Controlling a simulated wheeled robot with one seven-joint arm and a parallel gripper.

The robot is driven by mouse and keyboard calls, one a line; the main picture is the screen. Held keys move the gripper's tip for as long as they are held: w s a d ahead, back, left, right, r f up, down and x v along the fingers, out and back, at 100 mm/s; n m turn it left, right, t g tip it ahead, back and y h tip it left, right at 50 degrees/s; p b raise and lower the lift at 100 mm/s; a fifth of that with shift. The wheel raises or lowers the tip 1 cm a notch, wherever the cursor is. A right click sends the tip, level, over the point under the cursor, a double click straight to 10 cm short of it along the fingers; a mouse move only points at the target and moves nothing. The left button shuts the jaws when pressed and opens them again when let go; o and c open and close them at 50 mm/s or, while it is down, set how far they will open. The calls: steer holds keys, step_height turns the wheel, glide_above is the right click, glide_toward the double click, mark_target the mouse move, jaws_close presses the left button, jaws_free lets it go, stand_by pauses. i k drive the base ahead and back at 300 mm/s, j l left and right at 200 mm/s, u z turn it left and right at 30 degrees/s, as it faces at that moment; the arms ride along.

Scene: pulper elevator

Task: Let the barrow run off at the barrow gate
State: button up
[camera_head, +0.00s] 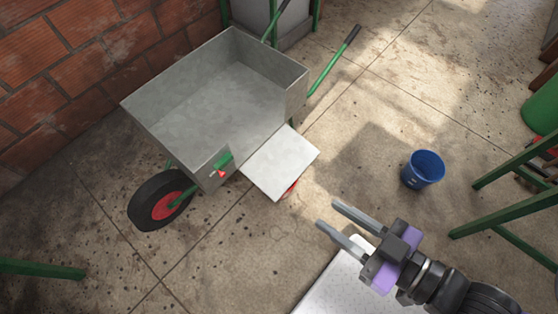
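The barrow (170,107) is a grey metal tub with green handles and a black wheel (160,201) with a red hub. Its tub looks empty. A pale flat panel (279,163), seemingly the barrow gate, sticks outward from a gap in the tub's near side, so the gate looks open. A bit of red shows under the panel's edge. A green latch-like part (222,160) with a red piece sits on the wall left of the gap. My gripper (327,213) is open and empty, below and right of the panel, apart from it.
A blue bucket (422,170) stands on the concrete floor to the right. Green frame legs (505,212) and a green drum (541,108) are at the right edge. A brick wall (60,80) runs behind the barrow at left. Another green bar (42,269) is at lower left.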

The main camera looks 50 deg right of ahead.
mark_target(276, 166)
steer(key=i+j+u, duration=0.1)
steer(key=i, duration=0.4)
steer(key=i+j, duration=0.2)
steer(key=i, duration=0.3)
steer(key=j+u, duration=0.05)
